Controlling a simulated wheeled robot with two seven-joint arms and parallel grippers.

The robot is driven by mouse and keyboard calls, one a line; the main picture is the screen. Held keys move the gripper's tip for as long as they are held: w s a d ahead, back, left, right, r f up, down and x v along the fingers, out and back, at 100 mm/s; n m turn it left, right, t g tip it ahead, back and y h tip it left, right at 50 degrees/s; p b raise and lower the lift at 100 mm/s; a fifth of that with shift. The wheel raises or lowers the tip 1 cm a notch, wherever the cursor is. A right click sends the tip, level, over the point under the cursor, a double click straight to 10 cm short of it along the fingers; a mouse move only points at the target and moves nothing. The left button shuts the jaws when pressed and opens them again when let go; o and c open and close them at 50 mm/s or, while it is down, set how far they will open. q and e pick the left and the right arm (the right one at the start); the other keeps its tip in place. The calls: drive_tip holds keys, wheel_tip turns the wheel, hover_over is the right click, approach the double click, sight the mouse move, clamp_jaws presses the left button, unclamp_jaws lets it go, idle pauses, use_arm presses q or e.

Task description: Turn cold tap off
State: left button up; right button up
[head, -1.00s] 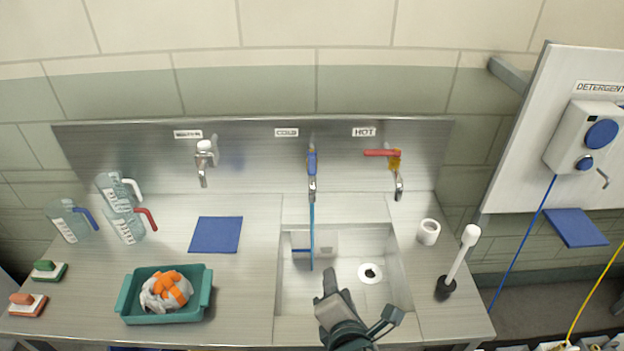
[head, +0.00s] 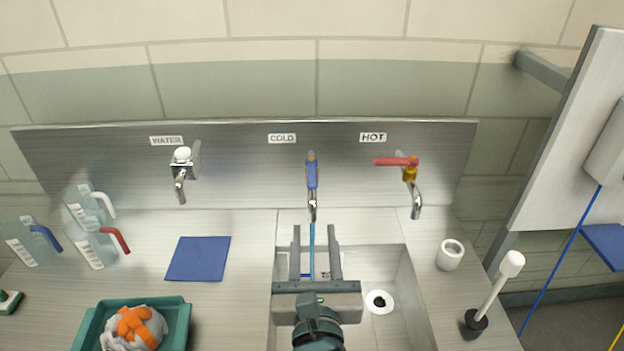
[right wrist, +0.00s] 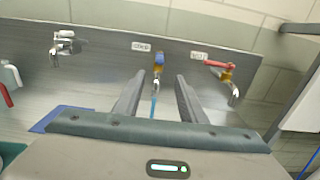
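The cold tap (head: 312,190) is under the COLD label (head: 282,138) on the metal backsplash. Its blue lever (head: 311,172) points down along the spout, and a blue stream of water (head: 312,240) runs from it into the sink (head: 407,290). My right gripper (head: 316,230) is open and empty, below and in front of the tap, with its fingers pointing toward the wall. In the right wrist view the blue lever (right wrist: 159,59) shows beyond and between the open fingers (right wrist: 156,80), apart from them. My left gripper is not in view.
The hot tap (head: 411,175) with a red sideways lever is to the right, and the water tap (head: 183,165) is to the left. A white cup (head: 450,254) and a plunger-like brush (head: 495,288) stand right of the sink. A blue cloth (head: 198,258) lies left.

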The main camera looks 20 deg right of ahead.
sight(313, 187)
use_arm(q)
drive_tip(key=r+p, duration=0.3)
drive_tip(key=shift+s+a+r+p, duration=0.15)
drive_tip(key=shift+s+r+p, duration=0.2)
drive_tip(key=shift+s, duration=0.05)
use_arm(e)
drive_tip(key=x, duration=1.7)
drive_tip(key=shift+w+d+f, duration=0.1)
drive_tip(key=shift+w+f, duration=0.05)
drive_tip(key=shift+w, duration=0.1)
clamp_jaws()
